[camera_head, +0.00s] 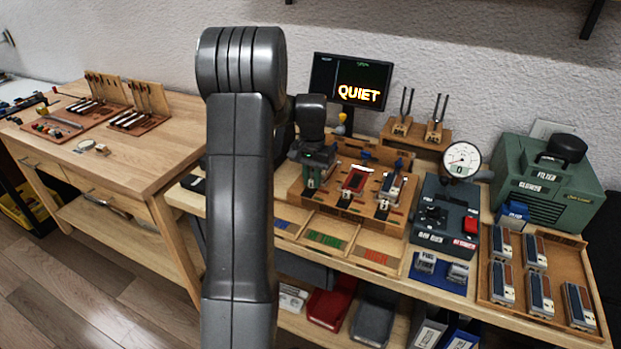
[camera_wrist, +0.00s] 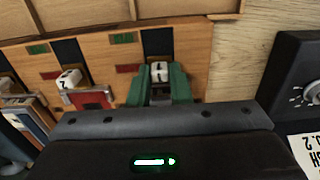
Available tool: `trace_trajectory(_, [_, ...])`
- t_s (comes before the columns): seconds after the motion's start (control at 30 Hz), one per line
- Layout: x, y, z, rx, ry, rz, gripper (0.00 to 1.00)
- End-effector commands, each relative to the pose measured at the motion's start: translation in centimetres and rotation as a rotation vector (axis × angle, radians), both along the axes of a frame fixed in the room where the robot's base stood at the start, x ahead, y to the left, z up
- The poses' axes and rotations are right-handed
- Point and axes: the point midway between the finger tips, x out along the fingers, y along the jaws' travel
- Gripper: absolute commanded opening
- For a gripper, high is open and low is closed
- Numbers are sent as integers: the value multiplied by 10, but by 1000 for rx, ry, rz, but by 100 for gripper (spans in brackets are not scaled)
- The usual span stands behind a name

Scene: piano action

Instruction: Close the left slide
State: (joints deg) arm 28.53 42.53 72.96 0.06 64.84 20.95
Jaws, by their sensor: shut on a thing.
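The wooden piano action fixture (camera_head: 340,212) stands on the middle of the workbench with slide places side by side. My gripper (camera_head: 318,178) is at its leftmost place. In the wrist view my gripper's green fingers (camera_wrist: 162,86) are shut on the left slide (camera_wrist: 160,72), a small white-topped block in front of a dark slot. The rest of the slide is hidden by the fingers and the gripper body. Beside it are a red unit (camera_head: 355,181) in the middle place and a grey-blue unit (camera_head: 388,189) at the right. The wrist view shows these places in reverse order.
A screen (camera_head: 350,82) reading QUIET stands behind. A dark control box with a red button (camera_head: 470,224) and a round gauge (camera_head: 462,159) are to the right. A tray (camera_head: 567,262) holds several units at far right. My arm hides the bench's left part.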

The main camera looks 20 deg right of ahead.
Motion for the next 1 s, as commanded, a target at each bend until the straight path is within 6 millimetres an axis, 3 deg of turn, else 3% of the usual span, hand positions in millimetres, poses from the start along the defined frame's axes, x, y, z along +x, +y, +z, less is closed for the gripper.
trace_trajectory(0.07, [3, -2, 3, -9, -10, 0, 0])
trace_trajectory(0.1, [3, -2, 3, -9, -11, 0, 25])
trace_trajectory(0.2, [2, -2, 3, -8, -9, 0, 40])
trace_trajectory(0.57, [2, -1, 8, -6, -7, 0, 40])
trace_trajectory(0.67, [2, -1, 22, -6, -9, 0, 40])
trace_trajectory(1.0, [2, -2, 99, -8, -11, 0, 40])
